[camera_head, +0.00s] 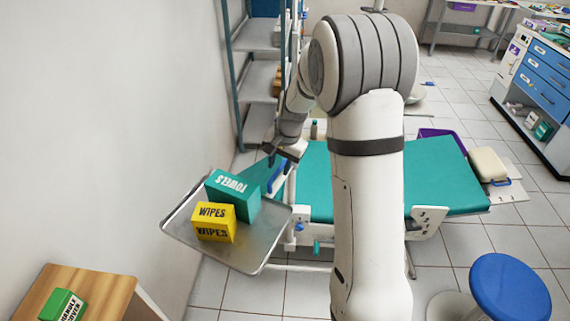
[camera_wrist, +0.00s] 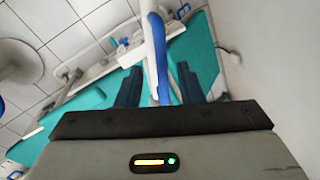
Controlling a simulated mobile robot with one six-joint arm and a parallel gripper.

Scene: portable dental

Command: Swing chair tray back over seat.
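The chair tray (camera_head: 255,252) is a shallow metal tray, out to the left of the teal chair seat (camera_head: 430,180) in the head view. A teal TOWELS box (camera_head: 240,203) and a yellow WIPES box (camera_head: 213,222) stand on it. A blue handle (camera_head: 277,178) on a white bar shows near the tray's far right corner. My gripper (camera_head: 276,160) is down at this handle. In the wrist view my gripper (camera_wrist: 158,78) has its fingers apart, with the blue handle (camera_wrist: 157,55) and white bar running between them. Contact with the handle cannot be made out.
A wall runs close along the left. A wooden stand (camera_head: 95,290) with a green box (camera_head: 63,306) is at front left. A metal shelf (camera_head: 262,80) stands behind the tray. A blue stool (camera_head: 508,288) is at front right. My arm hides part of the seat.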

